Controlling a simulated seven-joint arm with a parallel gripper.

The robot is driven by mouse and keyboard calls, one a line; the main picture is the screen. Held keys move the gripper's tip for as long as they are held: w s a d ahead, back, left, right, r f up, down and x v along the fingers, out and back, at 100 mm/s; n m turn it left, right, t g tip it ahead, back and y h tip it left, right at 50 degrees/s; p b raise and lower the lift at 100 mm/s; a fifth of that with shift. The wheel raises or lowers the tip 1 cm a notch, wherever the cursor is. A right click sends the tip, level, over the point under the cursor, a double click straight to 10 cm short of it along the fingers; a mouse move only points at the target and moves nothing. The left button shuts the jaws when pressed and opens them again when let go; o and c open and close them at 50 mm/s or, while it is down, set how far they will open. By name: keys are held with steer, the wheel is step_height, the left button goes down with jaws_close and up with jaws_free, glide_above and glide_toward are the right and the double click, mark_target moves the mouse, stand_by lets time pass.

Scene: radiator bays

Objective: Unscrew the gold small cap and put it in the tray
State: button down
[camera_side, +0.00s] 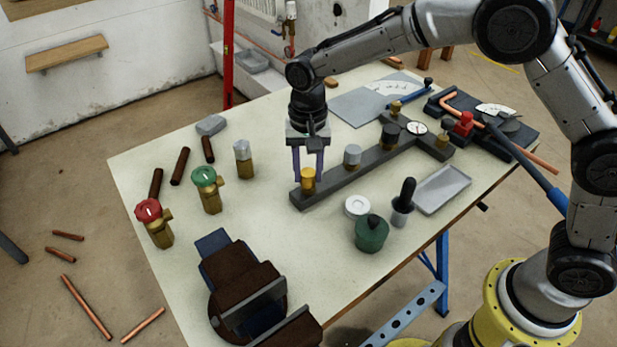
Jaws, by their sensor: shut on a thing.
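The gold small cap (308,174) sits upright at the near left end of a dark grey manifold bar (335,179) on the table. My gripper (308,173) points straight down with its purple fingers on either side of the gold cap, shut on it. The cap still appears to be at the bar; whether its threads are engaged cannot be seen. The tray (447,184), shallow and grey, lies empty on the right side of the table.
A grey cap (352,154) and a gauge (416,128) stand along the bar. A green jar (371,233), a white ring (357,206) and a dark brush in a cup (403,205) stand between bar and tray. Brass valves (207,190) stand left; a vise (240,285) is in front.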

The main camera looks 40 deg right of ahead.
steer(key=n, duration=0.7)
steer(key=shift+n, duration=0.4)
steer(key=n, duration=0.3)
steer(key=shift+n, duration=0.3)
steer(key=n, duration=0.4)
steer(key=c, duration=0.7)
jaws_free()
